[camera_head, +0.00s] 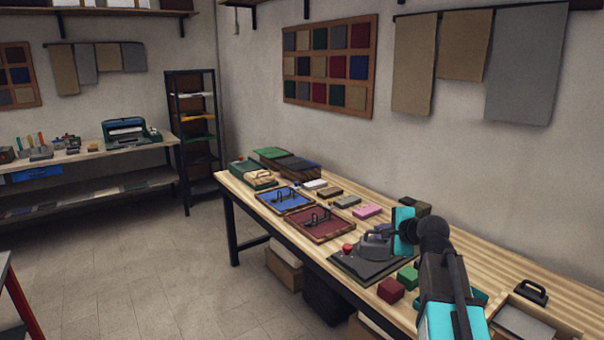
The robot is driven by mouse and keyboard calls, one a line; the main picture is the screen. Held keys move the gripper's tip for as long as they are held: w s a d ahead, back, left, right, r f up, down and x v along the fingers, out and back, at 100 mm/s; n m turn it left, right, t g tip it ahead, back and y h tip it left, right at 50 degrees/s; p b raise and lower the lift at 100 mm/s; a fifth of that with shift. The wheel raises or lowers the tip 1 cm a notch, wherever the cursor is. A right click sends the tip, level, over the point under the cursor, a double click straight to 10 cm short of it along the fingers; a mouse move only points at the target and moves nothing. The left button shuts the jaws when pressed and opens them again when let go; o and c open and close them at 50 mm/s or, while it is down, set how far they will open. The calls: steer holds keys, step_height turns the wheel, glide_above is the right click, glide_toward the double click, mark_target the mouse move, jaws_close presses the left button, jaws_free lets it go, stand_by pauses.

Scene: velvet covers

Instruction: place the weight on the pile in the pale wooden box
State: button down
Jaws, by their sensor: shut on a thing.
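The pale wooden box (572,333) is at the lower right on the long table, cut off by the frame edge. A flat grey pile (524,324) lies inside it. A black block with a loop handle (530,292), which looks like the weight, is at the box's back edge; I cannot tell if it touches the box. My gripper (386,236) is left of the box, over a dark board, and shut on a grey thing whose outline merges with the jaws.
The dark board (345,265) with a red knob (347,248) lies below my gripper. Red (391,290) and green (408,275) blocks sit nearby. Blue (285,200) and dark red (319,224) trays with handles stand farther left. A pink block (367,211) lies behind.

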steer(key=s+a+r+m+h+b, duration=0.1)
steer(key=a+m+h, duration=0.2)
steer(key=a, duration=0.4)
steer(key=shift+s+a+t, duration=0.15)
steer(key=shift+s+t, duration=0.15)
steer(key=shift+t, duration=0.1)
stand_by(0.4)
stand_by(0.9)
